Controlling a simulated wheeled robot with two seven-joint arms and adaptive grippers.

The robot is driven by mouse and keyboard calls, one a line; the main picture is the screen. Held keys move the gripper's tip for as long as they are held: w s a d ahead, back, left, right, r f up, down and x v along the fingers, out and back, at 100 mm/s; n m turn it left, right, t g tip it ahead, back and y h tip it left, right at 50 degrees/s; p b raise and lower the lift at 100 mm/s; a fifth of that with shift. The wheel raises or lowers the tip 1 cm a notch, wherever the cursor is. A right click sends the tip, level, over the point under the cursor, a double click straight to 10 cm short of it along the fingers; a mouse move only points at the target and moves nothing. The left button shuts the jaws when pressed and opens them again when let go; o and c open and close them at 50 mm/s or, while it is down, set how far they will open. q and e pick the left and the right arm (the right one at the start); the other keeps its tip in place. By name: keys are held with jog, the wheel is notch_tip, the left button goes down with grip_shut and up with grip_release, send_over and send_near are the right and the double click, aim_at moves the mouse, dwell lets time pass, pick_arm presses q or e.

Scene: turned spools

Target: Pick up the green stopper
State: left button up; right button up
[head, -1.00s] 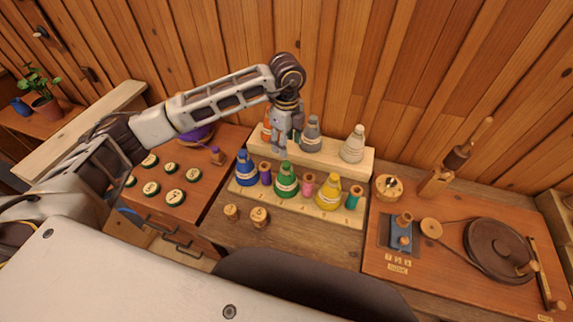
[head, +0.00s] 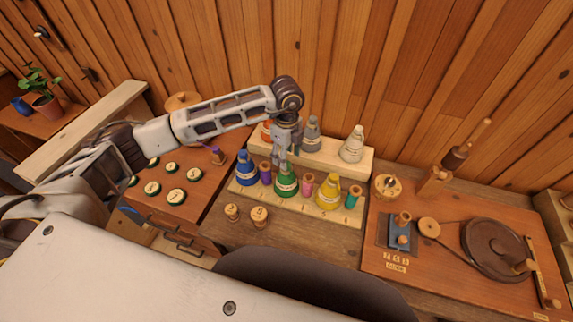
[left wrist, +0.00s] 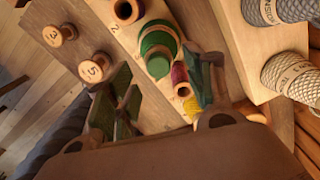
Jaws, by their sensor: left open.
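In the left wrist view the green stopper (left wrist: 157,42) lies ahead of the open left gripper (left wrist: 162,95), whose two fingers are well apart. I cannot tell whether a finger touches it. My right gripper is not in view.
Close neighbours are a blue stopper (head: 246,168), a purple spool (head: 265,173), a pink spool (head: 307,185) and a yellow stopper (head: 328,194). A raised back shelf (head: 335,158) holds grey and white cones. Two wooden pegs stand in front. A turntable machine is at right.

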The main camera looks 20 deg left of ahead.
pick_arm(q)
jog(key=shift+s+f+p, duration=0.15)
jog(key=shift+f+p, duration=0.25)
jog(key=shift+f, duration=1.3)
jog(key=c, duration=0.8)
